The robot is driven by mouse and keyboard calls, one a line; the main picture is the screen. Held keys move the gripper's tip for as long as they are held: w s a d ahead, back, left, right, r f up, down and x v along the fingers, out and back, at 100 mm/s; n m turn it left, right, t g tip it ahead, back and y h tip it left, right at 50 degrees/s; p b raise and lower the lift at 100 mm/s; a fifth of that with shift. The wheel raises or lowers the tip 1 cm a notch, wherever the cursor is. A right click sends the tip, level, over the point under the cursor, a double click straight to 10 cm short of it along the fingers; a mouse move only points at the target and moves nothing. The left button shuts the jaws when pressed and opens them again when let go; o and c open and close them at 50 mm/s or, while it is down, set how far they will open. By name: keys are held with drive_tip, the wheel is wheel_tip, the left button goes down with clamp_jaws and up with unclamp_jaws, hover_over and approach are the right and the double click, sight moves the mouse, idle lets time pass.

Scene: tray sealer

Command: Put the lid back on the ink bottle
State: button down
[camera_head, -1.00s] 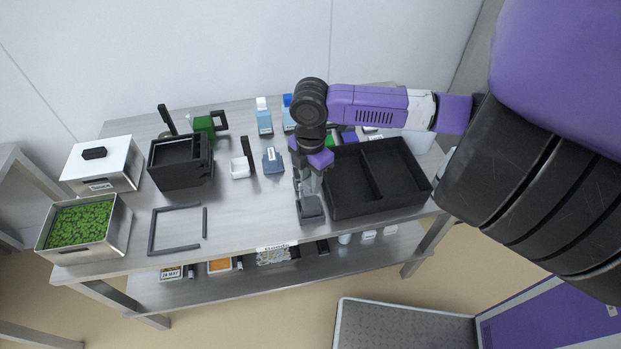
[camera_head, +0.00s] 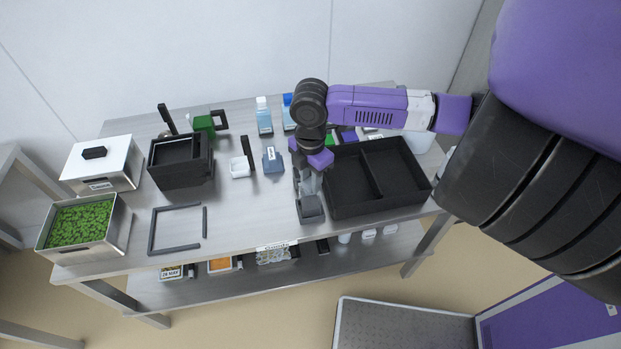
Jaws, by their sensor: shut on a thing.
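My gripper (camera_head: 310,192) hangs pointing down at the front middle of the table, just left of the black two-part tray. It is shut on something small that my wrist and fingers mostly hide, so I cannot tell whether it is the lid. A dark grey block-like thing (camera_head: 311,209) shows right below the fingers; I cannot tell whether they touch it. A blue-grey bottle-like thing with a white label (camera_head: 271,161) stands left of my gripper. I cannot be sure which of these is the ink bottle, and no separate lid can be made out.
The black tray (camera_head: 420,193) stands close on the right. A small white tub (camera_head: 239,167), a black machine (camera_head: 181,177) and a dark frame (camera_head: 152,235) are to the left. Blue-tinted bottles (camera_head: 264,120) stand behind. The front middle of the tabletop (camera_head: 245,215) is clear.

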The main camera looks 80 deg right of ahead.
drive_tip(key=c, duration=1)
unclamp_jaws()
drive_tip(key=shift+o, duration=0.3)
drive_tip(key=o, duration=0.4)
drive_tip(key=shift+o, duration=0.2)
drive_tip(key=shift+r, duration=0.1)
drive_tip(key=shift+r+p, duration=2.8)
drive_tip(key=shift+r, duration=0.55)
drive_tip(key=shift+c, duration=0.5)
